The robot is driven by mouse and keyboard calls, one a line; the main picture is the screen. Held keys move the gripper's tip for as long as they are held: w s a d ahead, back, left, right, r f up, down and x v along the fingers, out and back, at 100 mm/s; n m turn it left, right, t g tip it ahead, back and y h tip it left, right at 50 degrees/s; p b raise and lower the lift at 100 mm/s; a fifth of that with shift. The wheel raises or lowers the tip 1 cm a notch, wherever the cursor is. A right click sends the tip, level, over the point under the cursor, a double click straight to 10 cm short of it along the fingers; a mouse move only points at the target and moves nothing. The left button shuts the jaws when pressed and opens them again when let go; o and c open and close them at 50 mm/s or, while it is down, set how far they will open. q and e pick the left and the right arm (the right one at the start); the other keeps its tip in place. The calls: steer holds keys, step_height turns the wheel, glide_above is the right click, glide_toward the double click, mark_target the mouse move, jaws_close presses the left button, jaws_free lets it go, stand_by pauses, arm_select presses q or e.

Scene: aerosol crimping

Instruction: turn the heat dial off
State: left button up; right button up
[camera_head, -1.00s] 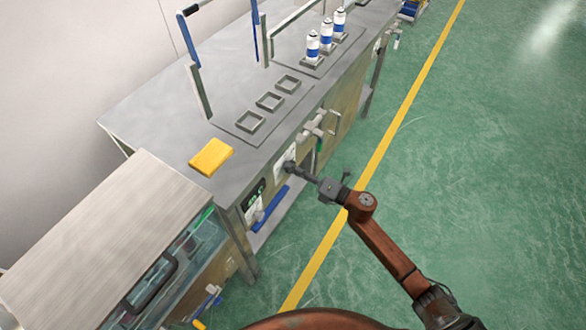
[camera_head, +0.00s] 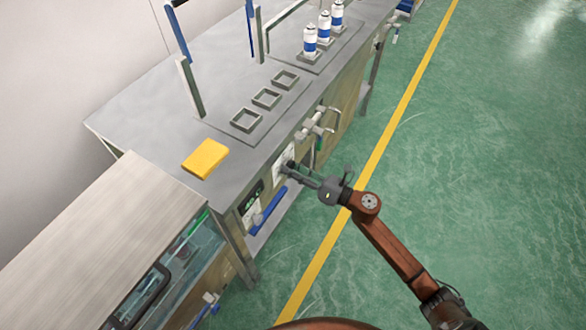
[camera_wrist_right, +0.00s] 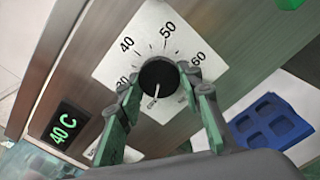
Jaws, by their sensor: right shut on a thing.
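The heat dial (camera_wrist_right: 158,80) is a round black knob with a white pointer line. It sits on a white scale plate (camera_wrist_right: 118,66) marked with numbers such as 40, 50 and 60 in the right wrist view. The pointer aims toward the lower part of the picture, away from those numbers. My right gripper (camera_head: 290,168) reaches the front panel of the bench in the head view. In the right wrist view its fingers (camera_wrist_right: 160,88) are shut on the dial, one on each side. A green display (camera_wrist_right: 65,126) beside the plate reads 40 C. My left gripper is not in view.
The steel bench (camera_head: 160,115) carries a yellow cloth-like block (camera_head: 205,158), square holders (camera_head: 266,98) and several white-and-blue cans (camera_head: 324,27). Green floor to the right is open.

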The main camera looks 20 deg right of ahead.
stand_by(0.3)
steer(key=o, duration=1.2)
steer(key=shift+c, duration=0.2)
steer(key=shift+d, duration=0.1)
steer(key=v, duration=1.2)
